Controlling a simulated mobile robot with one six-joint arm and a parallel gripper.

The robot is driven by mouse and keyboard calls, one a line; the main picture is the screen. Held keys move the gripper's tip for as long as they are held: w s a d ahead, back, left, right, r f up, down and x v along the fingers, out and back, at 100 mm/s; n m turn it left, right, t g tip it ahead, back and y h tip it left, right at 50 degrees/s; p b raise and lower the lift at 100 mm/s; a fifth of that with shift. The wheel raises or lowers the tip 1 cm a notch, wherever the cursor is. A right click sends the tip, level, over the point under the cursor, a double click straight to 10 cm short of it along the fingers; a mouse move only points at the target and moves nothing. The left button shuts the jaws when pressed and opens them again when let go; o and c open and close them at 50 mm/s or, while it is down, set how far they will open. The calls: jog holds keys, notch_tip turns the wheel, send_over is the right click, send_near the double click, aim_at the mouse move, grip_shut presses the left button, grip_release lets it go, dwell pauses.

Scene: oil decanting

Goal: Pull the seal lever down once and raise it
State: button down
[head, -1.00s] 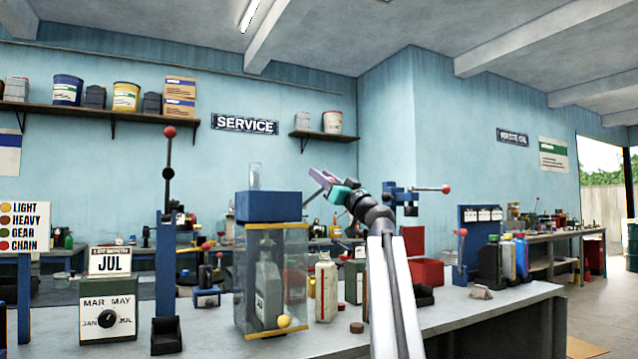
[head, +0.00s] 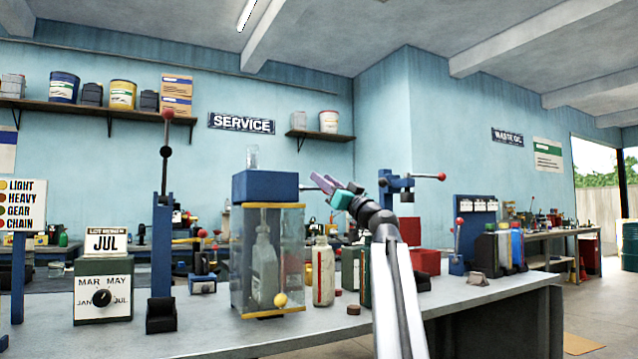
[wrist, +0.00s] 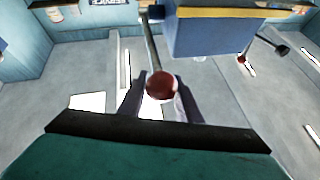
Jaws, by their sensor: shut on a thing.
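My gripper (head: 322,184) is beside the upper right of the blue-topped clear cabinet (head: 265,186). In the wrist view, my gripper (wrist: 160,98) is shut on a dark red ball knob (wrist: 161,86). A thin lever rod (wrist: 150,50) runs from the knob, upward in that picture, along the left of a blue block. In the head view a thin dark rod shows between the cabinet top and my fingertips, nearly level. The knob is hidden there by the fingers.
A yellow ball (head: 280,299) and a grey bottle (head: 264,265) are in the cabinet. A pale bottle (head: 323,272) stands just right of it. A tall red-knobbed lever (head: 167,150) stands left. A blue stand (head: 395,186) with a red-knobbed arm is right of my gripper.

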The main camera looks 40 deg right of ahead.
jog(key=shift+s+a+f, duration=0.15)
jog(key=shift+s+a, duration=0.05)
jog(key=shift+a, duration=0.2)
jog(key=c, duration=1.5)
grip_release()
jog(key=shift+s+a, duration=0.1)
jog(key=shift+o, duration=1)
jog(key=shift+s+r, duration=0.1)
jog(key=shift+r, duration=0.15)
jog(key=shift+f, duration=0.1)
jog(key=shift+d+f, duration=0.1)
jog(key=shift+d, duration=0.1)
jog(key=p+v, duration=0.3)
jog(key=v, duration=1)
jog(key=shift+s, duration=0.3)
jog(key=shift+d, duration=0.1)
